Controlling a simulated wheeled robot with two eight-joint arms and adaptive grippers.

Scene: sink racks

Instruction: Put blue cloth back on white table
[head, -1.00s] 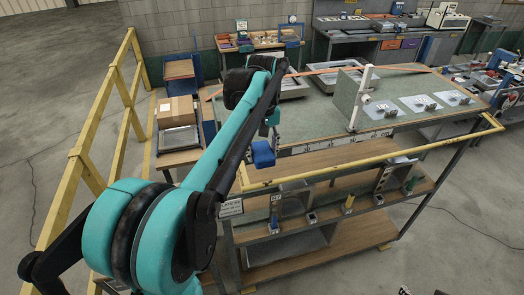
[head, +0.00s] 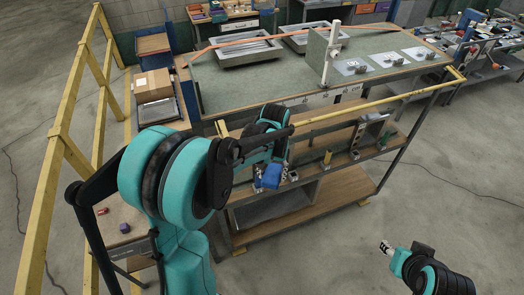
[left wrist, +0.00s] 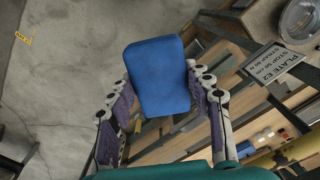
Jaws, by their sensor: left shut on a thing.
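The blue cloth (head: 270,177) is a folded blue pad. My left gripper (head: 272,168) is shut on it and holds it in the air in front of the workbench's near side. In the left wrist view the blue cloth (left wrist: 158,76) sits between the two fingers, with floor and bench shelves behind it. My right gripper (head: 386,248) is at the lower right over bare floor, far from the cloth; whether it is open is too small to tell. I cannot pick out a clearly white table.
The green-topped workbench (head: 250,93) has a yellow front rail (head: 370,103) and lower shelves. A yellow railing (head: 72,150) runs along the left. A side bench holds a cardboard box (head: 152,83). Floor is free at the lower right.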

